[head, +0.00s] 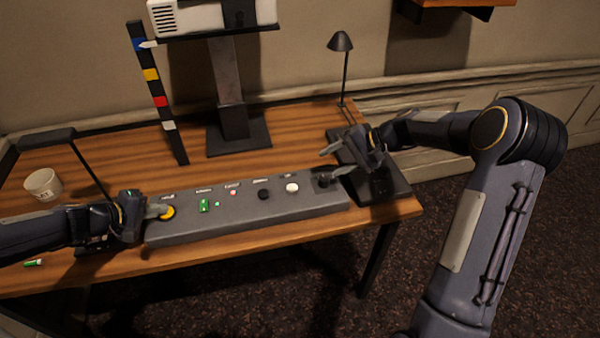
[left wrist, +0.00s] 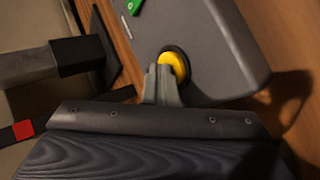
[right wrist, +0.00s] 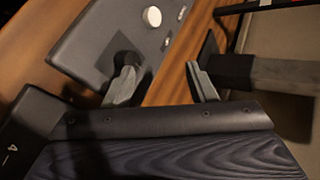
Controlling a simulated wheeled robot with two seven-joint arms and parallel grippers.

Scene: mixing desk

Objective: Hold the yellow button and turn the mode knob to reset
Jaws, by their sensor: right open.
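The grey console (head: 245,218) lies along the desk's front. The yellow button (head: 167,212) is at its left end; it also shows in the left wrist view (left wrist: 174,66). My left gripper (head: 160,211) is shut, its fingertips at the button and seemingly touching it. A dark knob (head: 323,180) stands at the console's right end, partly hidden; a black knob (head: 263,194) sits nearer the middle. The labels are too small to read, so I cannot tell which is the mode knob. My right gripper (head: 335,160) is open and empty, above and beside the right-end knob.
A white knob (head: 292,188), a red button (head: 233,192) and a green switch (head: 204,205) sit on the console between my grippers. A lamp (head: 341,44), a monitor stand (head: 229,90) and a striped post (head: 156,90) stand behind. A cup (head: 43,185) is at left.

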